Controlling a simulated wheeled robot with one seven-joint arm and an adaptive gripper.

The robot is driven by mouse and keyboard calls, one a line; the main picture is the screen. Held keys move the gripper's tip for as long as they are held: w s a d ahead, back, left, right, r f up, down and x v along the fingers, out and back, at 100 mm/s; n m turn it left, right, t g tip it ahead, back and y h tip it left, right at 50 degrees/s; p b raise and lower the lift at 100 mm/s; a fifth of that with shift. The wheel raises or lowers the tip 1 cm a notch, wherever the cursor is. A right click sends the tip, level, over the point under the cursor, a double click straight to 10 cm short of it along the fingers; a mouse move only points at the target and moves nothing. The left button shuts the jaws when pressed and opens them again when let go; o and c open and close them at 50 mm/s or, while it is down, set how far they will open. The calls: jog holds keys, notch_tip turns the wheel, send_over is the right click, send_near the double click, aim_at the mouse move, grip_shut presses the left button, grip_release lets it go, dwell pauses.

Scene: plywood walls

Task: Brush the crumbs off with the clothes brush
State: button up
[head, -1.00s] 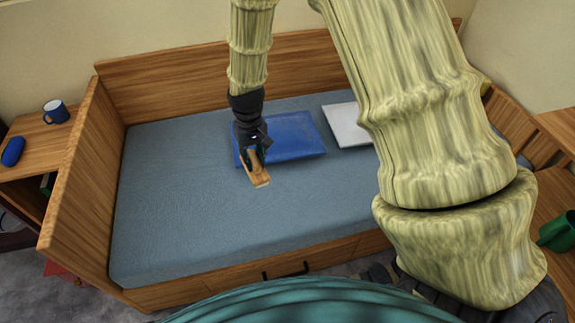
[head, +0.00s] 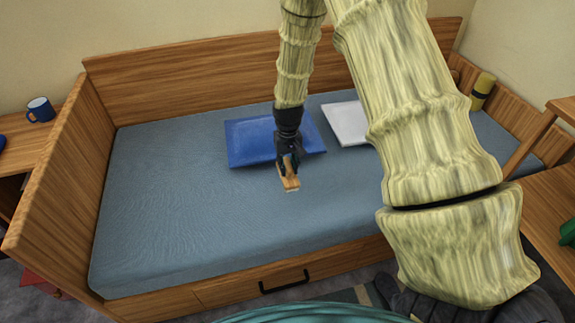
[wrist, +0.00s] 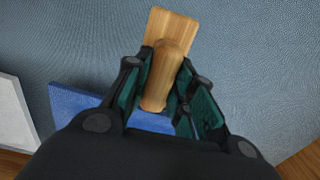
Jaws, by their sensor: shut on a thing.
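The clothes brush (head: 289,182) is wooden, with a flat block and a rounded handle. My gripper (head: 288,165) is shut on its handle, which also shows in the wrist view (wrist: 163,75) between the two fingers. The brush is over the blue-grey mattress (head: 180,200), at the front edge of the blue cushion (head: 250,142). I cannot tell whether its underside touches the mattress. I can make out no crumbs in these views. The bristles are hidden under the block.
A white flat item (head: 345,124) lies on the bed right of the blue cushion. Wooden boards (head: 250,60) enclose the bed at the back and sides. The mattress's left half is clear.

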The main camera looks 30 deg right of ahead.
aim_at(280, 174)
notch_tip(280, 174, down, 6)
jog(key=b, duration=0.4)
jog(key=shift+b, duration=0.4)
jog(key=shift+w+a+f+b, duration=0.25)
jog(key=shift+a+b, duration=0.15)
jog(key=shift+a, duration=0.4)
jog(key=shift+w+a+f+b, duration=0.1)
jog(key=shift+a+f+b, duration=0.1)
jog(key=shift+a+b, duration=0.4)
jog(key=shift+w+a, duration=0.1)
jog(key=shift+a, duration=0.4)
jog(key=shift+a+b, duration=0.15)
jog(key=shift+b, duration=0.55)
jog(key=shift+d+r+p, duration=0.15)
jog(key=shift+d+p, duration=0.6)
jog(key=shift+c, duration=0.5)
jog(key=shift+s+d+r+p, duration=0.1)
jog(key=shift+s+d+p, duration=0.15)
jog(key=shift+d, duration=0.3)
jog(key=shift+s+d+p, duration=0.15)
jog(key=shift+d+p, duration=0.15)
jog(key=shift+d, duration=0.2)
jog(key=shift+d+r+p, duration=0.2)
jog(key=shift+d+p, duration=0.1)
notch_tip(280, 174, up, 8)
jog(key=p, duration=0.6)
jog(key=shift+f, duration=0.25)
jog(key=shift+a, duration=0.1)
